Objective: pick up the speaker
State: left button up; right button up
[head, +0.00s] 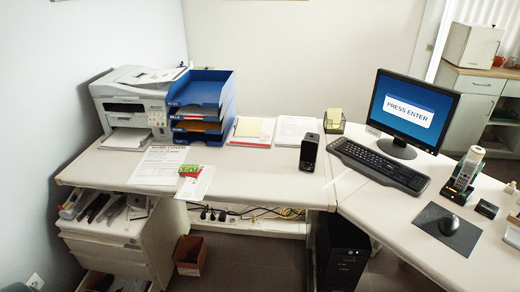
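The speaker (309,152) is a small black upright box on the white desk, near the middle of the head view. It stands left of the keyboard and in front of a stack of papers. Nothing touches it from above and its front side is clear. Neither my left nor my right gripper shows in the head view.
The desk (258,172) has free room left of the speaker. Nearby are the keyboard (380,166), monitor (410,108), pen holder (334,121), papers (295,130), blue letter trays (203,106) and printer (135,100). A drawer unit (125,240) and black computer case (342,255) stand below.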

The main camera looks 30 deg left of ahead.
aim_at(308, 154)
jog(key=u, duration=0.5)
jog(key=i+j+u, duration=0.2)
jog(key=j, duration=0.15)
jog(key=j+u, duration=0.15)
jog(key=j, duration=0.2)
jog(key=i+j+u, duration=0.2)
jog(key=k+j, duration=0.1)
jog(key=j, duration=0.05)
